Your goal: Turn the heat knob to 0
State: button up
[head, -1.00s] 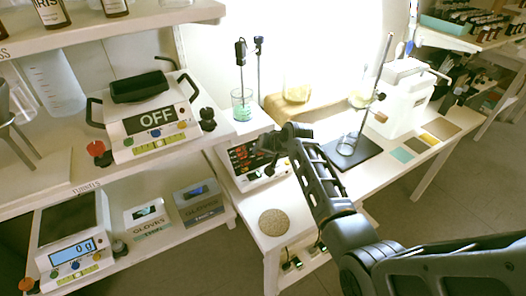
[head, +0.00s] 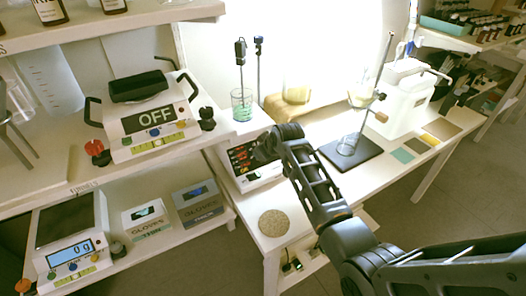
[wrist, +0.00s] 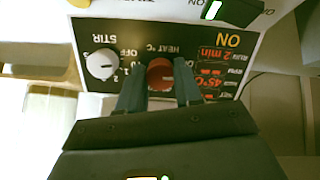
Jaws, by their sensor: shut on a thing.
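The hotplate stirrer (head: 262,177) stands on the white bench, partly hidden behind my arm in the head view. Its black panel (wrist: 118,32) appears upside down in the wrist view. The red heat knob (wrist: 160,70) sits under the HEAT °C label, between the two fingers of my gripper (wrist: 159,86). The gripper is shut on this knob, one finger on each side. The white stir knob (wrist: 101,65) is beside it on the left, clear of the fingers. The display (wrist: 212,75) reads ON, with red 45°C and 2 min. The knob's exact pointer setting is hard to read.
A beaker with stirrer rods (head: 241,105) stands behind the hotplate. A round cork mat (head: 273,223) lies in front of it. A shelf at left holds a device marked OFF (head: 157,118). A dark stand (head: 350,153) with glassware is to the right.

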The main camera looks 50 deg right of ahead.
jog(key=shift+n, duration=0.6)
jog(key=o, duration=1)
jog(key=shift+o, duration=0.2)
jog(key=v, duration=0.7)
jog(key=shift+s+a+r, duration=0.15)
jog(key=shift+s+r, duration=0.05)
jog(key=shift+r, duration=0.1)
